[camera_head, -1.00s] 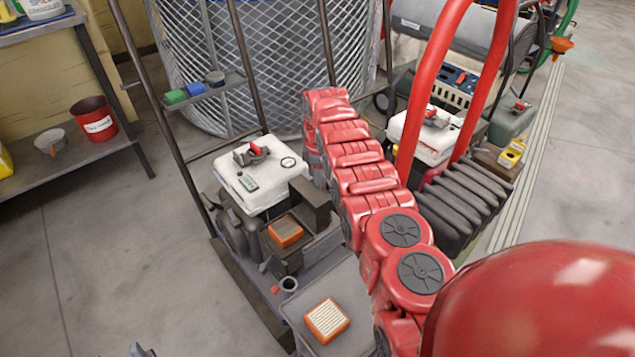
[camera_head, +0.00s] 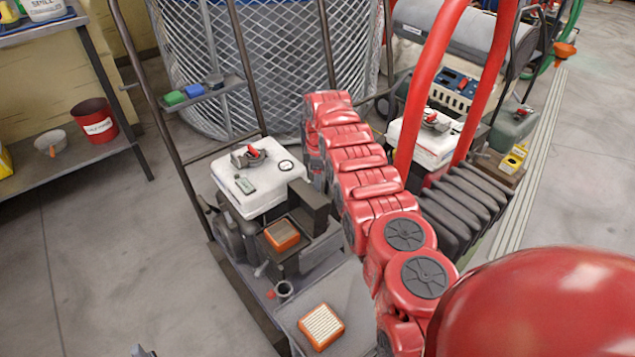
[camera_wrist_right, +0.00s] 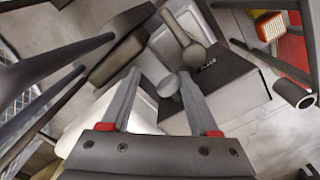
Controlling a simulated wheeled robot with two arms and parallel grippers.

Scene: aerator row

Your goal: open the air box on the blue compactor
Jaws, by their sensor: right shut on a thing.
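The nearest compactor has a grey deck (camera_head: 350,285), a white tank (camera_head: 255,185) and a dark frame. A dark box (camera_head: 291,262) on it shows an orange-framed filter (camera_head: 282,235) in its top. A dark block (camera_head: 309,205) stands behind this filter, partly covered by my right arm. In the right wrist view, my right gripper (camera_wrist_right: 160,76) has its fingers either side of a small round grey knob (camera_wrist_right: 168,86), beside a dark lettered block (camera_wrist_right: 218,82). The head view hides this grip behind the arm. A small grey tip (camera_head: 140,351) at the bottom edge may be my left gripper.
Another orange-framed filter (camera_head: 321,326) lies on the deck. A red-handled machine with a white tank (camera_head: 425,140) stands at the right. A mesh cage (camera_head: 270,60) is behind. A shelf with a red bucket (camera_head: 95,121) is at the left. The floor between is clear.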

